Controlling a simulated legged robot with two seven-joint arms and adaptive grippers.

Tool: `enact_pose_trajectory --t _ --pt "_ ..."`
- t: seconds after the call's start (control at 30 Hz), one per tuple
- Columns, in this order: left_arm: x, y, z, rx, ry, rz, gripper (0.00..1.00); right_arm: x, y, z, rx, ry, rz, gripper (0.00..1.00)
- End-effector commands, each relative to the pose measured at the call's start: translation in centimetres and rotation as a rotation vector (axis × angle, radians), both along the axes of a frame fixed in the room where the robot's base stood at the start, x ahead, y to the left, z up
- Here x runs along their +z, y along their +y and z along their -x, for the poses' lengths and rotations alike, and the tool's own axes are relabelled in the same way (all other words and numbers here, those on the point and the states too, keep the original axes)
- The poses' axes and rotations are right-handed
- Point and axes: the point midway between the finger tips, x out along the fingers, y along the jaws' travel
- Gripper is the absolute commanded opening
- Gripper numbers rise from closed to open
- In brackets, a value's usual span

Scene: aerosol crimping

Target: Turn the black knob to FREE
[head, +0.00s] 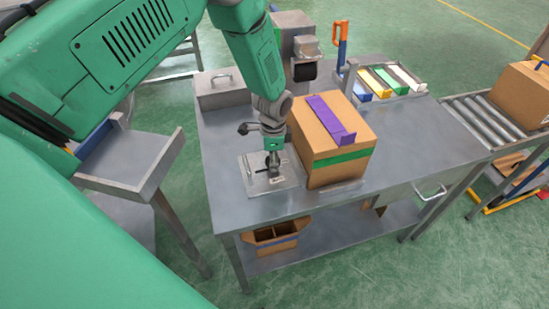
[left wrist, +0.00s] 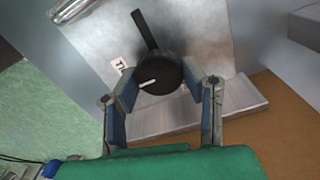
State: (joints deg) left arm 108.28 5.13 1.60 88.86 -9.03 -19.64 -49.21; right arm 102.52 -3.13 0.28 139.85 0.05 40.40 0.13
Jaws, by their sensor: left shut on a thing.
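The black knob (left wrist: 156,65) sits on a grey metal plate (left wrist: 90,35). It has a round body, a dark bar that reaches up and slightly left in the left wrist view, and a short white mark. The white mark points left and slightly down, towards a small white label that is partly hidden and not fully readable. My left gripper (left wrist: 160,88) is shut on the knob, one finger on each side. In the head view my left gripper (head: 271,163) points down over the plate (head: 254,185), mostly hiding the knob. My right gripper is not in view.
A cardboard box (head: 344,133) with green tape and a purple piece on top stands right of the gripper. Behind are a grey metal case (head: 222,92), a machine (head: 294,32) and coloured strips (head: 396,80). The right part of the table (head: 420,130) is clear.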

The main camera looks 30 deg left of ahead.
Motion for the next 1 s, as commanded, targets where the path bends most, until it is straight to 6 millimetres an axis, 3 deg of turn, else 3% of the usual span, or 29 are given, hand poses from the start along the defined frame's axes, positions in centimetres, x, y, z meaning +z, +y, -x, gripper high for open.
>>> enact_pose_trajectory --t 0.47,1.0 --pt "0.02 0.06 0.04 0.108 0.001 -0.006 0.08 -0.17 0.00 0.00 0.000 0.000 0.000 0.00" --pt "0.16 0.08 -0.38 0.584 -0.007 -0.005 0.08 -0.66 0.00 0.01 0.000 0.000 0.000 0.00"
